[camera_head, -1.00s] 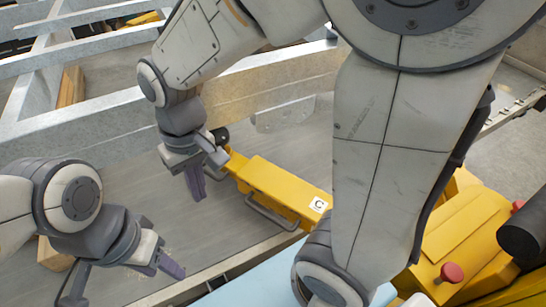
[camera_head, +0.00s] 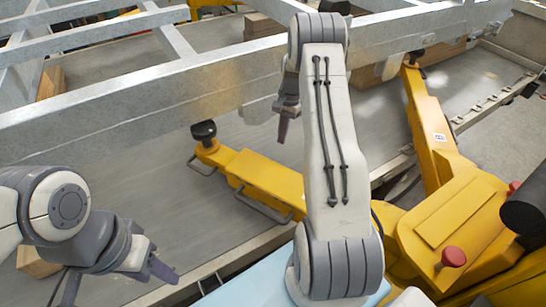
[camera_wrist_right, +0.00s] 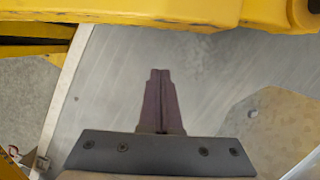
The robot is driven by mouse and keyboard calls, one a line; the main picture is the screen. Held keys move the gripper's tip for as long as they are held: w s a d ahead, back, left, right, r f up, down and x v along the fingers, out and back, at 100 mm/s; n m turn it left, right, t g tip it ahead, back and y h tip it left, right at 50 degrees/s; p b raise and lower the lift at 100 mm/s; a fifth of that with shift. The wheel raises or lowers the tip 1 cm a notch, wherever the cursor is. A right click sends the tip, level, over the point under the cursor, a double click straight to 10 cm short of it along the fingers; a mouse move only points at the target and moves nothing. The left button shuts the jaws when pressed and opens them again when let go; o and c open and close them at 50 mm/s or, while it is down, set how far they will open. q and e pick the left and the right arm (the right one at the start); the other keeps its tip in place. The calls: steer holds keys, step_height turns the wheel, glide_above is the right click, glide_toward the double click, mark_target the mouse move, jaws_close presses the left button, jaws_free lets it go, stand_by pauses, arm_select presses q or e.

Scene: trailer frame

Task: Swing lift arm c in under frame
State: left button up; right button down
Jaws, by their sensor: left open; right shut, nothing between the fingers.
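Lift arm c is the yellow arm (camera_head: 262,178) left of the lift base, with a black round pad (camera_head: 204,131) at its far end. Its pad shows just below the near frame beam's lower edge; I cannot tell its depth relative to the beam. My right arm covers its near end and label. My right gripper (camera_head: 283,130) is shut and empty, pointing down beyond arm c, apart from it. It also shows shut in the right wrist view (camera_wrist_right: 160,75). My left gripper (camera_head: 163,268) is open and empty at lower left, away from arm c.
The grey trailer frame (camera_head: 130,95) spans the back. A second yellow lift arm (camera_head: 428,115) with a white label reaches toward it at right. The yellow lift base (camera_head: 450,225) with red knobs stands at lower right. Wooden blocks (camera_head: 38,262) lie at left.

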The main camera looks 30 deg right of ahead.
steer(key=s+a+f+p, duration=0.2)
steer(key=a+f, duration=0.3)
steer(key=shift+f+p, duration=0.4)
steer(key=shift+s, duration=0.1)
steer(key=shift+a, duration=0.1)
